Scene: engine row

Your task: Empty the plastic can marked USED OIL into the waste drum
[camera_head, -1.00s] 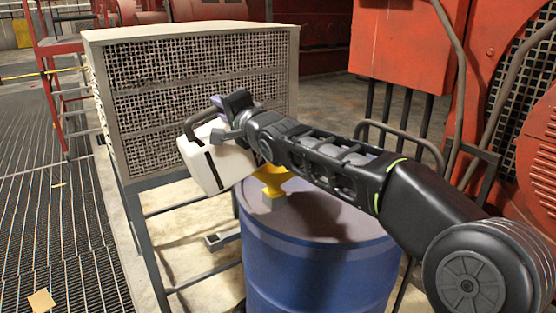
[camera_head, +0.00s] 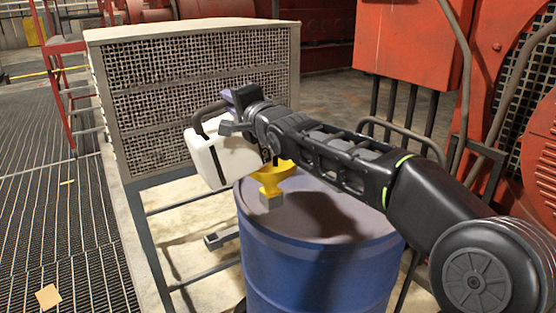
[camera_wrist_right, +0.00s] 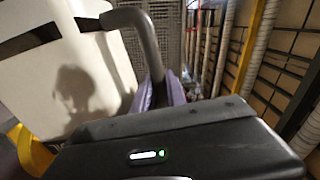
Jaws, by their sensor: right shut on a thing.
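A white plastic can (camera_head: 222,160) with a dark handle hangs above the left part of the blue waste drum (camera_head: 315,270), tilted. My right gripper (camera_head: 232,106) is shut on the can's handle. In the right wrist view the can (camera_wrist_right: 60,75) fills the left side, and its grey handle (camera_wrist_right: 140,25) runs down between the purple finger pads (camera_wrist_right: 160,92). A yellow funnel (camera_head: 272,180) stands on the drum top near its left rim, partly hidden by my arm and the can. The can's mouth and any marking cannot be read. My left gripper is not in view.
A grey mesh cabinet (camera_head: 195,90) on legs stands behind and left of the drum. Red machinery (camera_head: 410,40) and pipes stand at the back right. Grating (camera_head: 45,200) covers the floor at left. A tan scrap (camera_head: 48,297) lies there.

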